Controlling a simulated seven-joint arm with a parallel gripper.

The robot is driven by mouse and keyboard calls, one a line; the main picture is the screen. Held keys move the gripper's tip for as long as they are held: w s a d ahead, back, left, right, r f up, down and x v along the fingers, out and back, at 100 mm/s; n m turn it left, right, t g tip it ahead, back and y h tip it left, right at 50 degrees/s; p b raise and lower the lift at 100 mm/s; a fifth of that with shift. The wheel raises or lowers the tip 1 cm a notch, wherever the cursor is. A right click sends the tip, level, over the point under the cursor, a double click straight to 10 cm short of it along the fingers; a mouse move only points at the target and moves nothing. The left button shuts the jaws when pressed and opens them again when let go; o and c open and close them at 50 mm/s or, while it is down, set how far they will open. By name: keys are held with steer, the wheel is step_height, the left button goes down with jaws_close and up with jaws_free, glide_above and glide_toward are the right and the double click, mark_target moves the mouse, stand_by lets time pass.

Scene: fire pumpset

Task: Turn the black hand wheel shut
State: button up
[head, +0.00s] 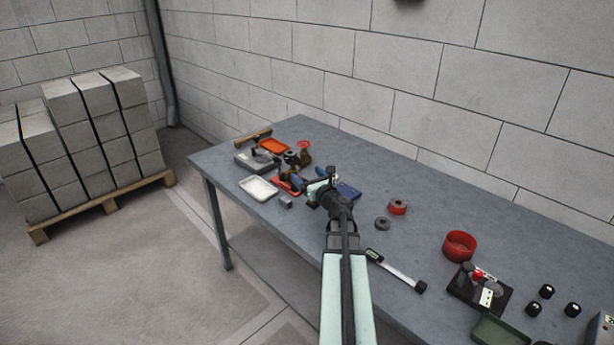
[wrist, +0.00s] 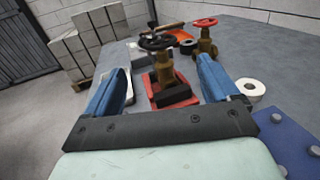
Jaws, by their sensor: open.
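The black hand wheel (wrist: 160,41) sits on top of a brass valve (wrist: 165,72), which stands upright on a red base (wrist: 174,97) on the bench. In the wrist view the valve shows ahead of my gripper (wrist: 161,66), between its two blue fingers. The fingers are apart, with nothing held between them. The wheel looks a little beyond and above the fingertips, and I see no contact. In the head view my gripper (head: 321,187) is over the bench beside the red base (head: 284,186); the wheel is too small to make out clearly there.
A second brass valve with a red hand wheel (wrist: 204,22) stands behind to the right. A white roll (wrist: 250,88) and a blue plate (wrist: 291,140) are at the right. A white tray (head: 258,187) and an orange tray (head: 274,146) lie nearby.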

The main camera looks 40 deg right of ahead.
steer(key=w+d+r+n+y, duration=0.1)
steer(key=w+d+n+y, duration=0.25)
steer(key=d, duration=1.75)
steer(key=n+g+y, duration=0.5)
steer(key=n+y, duration=0.4)
steer(key=y, duration=0.5)
glide_toward(294, 160)
steer(key=shift+m+t, duration=0.25)
steer(key=shift+t, duration=0.05)
steer(key=x, duration=1.2)
steer(key=shift+w+a+f, duration=0.15)
steer(key=shift+f, duration=0.15)
